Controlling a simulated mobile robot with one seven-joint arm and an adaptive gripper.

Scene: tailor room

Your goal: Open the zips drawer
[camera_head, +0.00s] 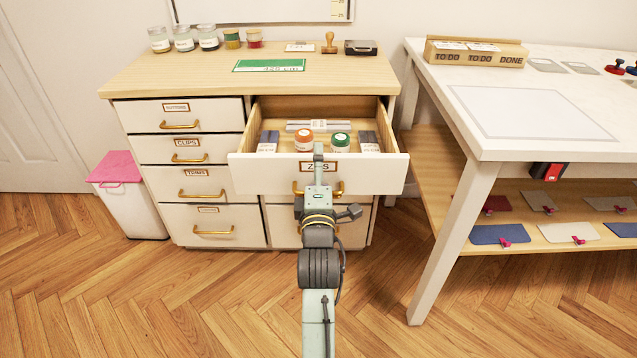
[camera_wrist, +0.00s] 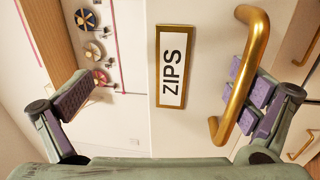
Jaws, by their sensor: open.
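The zips drawer (camera_head: 250,175) is pulled well out of the cabinet in the head view, its inside showing. Its framed ZIPS label (camera_wrist: 171,66) and brass handle (camera_wrist: 243,75) show clearly in the wrist view. My gripper (camera_wrist: 165,95) is open at the drawer front. The label and handle appear between its two fingers. The right finger's pad is close beside the handle; I cannot tell whether they touch. The left finger is apart from the handle, toward the drawer's top edge. In the head view my gripper (camera_head: 318,180) covers part of the label and handle.
The open drawer holds an orange-lidded jar (camera_head: 304,140), a green-lidded jar (camera_head: 340,143) and small packs. Closed drawers (camera_head: 190,150) are at the left. A white table (camera_head: 480,130) stands at the right, a pink-topped bin (camera_head: 125,200) at the left. Floor (camera_head: 200,300) beside my arm is clear.

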